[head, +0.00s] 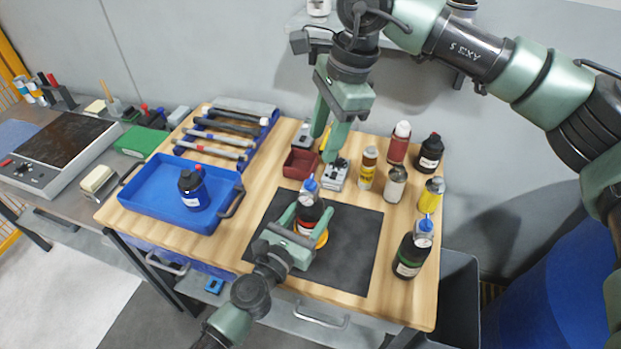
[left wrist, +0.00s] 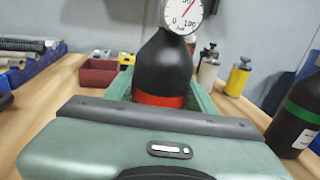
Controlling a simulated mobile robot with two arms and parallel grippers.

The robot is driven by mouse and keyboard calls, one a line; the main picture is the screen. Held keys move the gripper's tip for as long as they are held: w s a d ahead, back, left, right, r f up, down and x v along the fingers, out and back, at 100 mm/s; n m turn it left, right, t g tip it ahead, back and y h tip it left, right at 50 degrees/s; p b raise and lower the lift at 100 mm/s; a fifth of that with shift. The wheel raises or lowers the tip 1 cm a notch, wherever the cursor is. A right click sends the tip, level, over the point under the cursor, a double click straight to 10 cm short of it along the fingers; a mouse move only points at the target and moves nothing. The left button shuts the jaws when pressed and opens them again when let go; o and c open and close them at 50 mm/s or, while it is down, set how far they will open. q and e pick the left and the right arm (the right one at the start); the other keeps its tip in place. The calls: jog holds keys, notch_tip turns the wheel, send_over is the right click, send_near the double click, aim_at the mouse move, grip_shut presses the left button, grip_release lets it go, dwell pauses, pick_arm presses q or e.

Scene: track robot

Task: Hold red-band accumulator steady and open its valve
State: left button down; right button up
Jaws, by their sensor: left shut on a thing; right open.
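The red-band accumulator (head: 313,210) is a dark bottle standing upright on the black mat (head: 353,258). A blue valve knob (head: 310,184) and a small gauge are on its top. My left gripper (head: 308,219) is shut around its body. In the left wrist view, the accumulator (left wrist: 165,65) shows its red band (left wrist: 160,100) low between the fingers, with the white gauge (left wrist: 184,13) above, cut by the frame edge. My right gripper (head: 330,138) is open and empty, pointing down, above and behind the accumulator and apart from it.
A green-band accumulator (head: 410,255) stands at the bench's right edge. Another dark bottle (head: 193,187) stands in the blue tray (head: 143,205). Several bottles and cans, including a red bottle (head: 398,144), crowd the back right, near a small red bin (head: 298,165). The mat's front is clear.

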aim_at(310, 179)
jog(key=a+f+n+h, duration=0.1)
jog(key=f+n, duration=0.5)
jog(key=a+f+n+h, duration=0.1)
jog(key=f+n, duration=0.2)
jog(key=n, duration=0.1)
jog(key=shift+a+f+h, duration=0.3)
dwell(0.4)
grip_shut()
